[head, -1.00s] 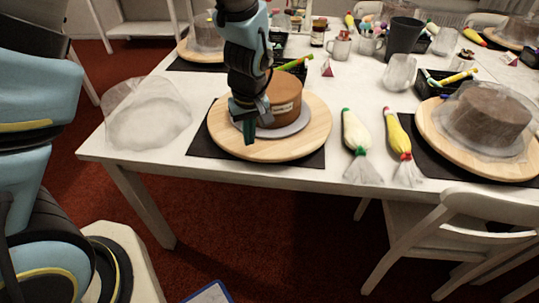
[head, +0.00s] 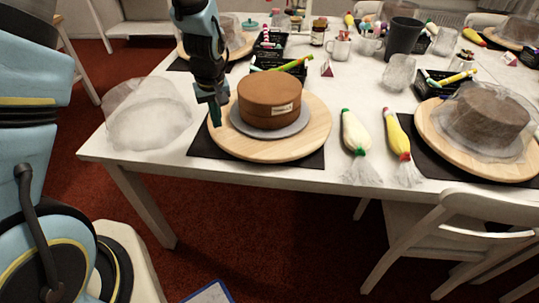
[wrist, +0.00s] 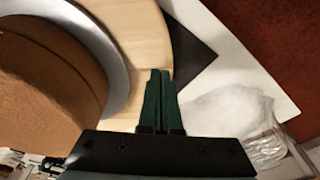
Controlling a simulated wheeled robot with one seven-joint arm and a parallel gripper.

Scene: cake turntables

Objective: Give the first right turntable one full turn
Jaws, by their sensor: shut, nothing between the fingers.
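A round wooden turntable (head: 305,148) sits on a black mat near the table's front edge, with a brown cake (head: 262,98) on a grey board (head: 240,128) on top. The cake carries a small white label on its right front. My gripper (head: 215,118) is shut and empty at the turntable's left rim; I cannot tell whether it touches the rim. In the wrist view the dark green fingers (wrist: 160,98) lie together beside the turntable's wooden edge (wrist: 140,50). The cake (wrist: 45,85) fills the left of that view. A second turntable (head: 435,135) with a covered cake stands at the right.
A crumpled clear cover (head: 150,120) lies left of the turntable. Two piping bags, one white (head: 355,140) and one yellow (head: 398,140), lie to its right. A black tray of pens (head: 268,45), mugs and jars stand behind. A white chair (head: 460,235) is at the front right.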

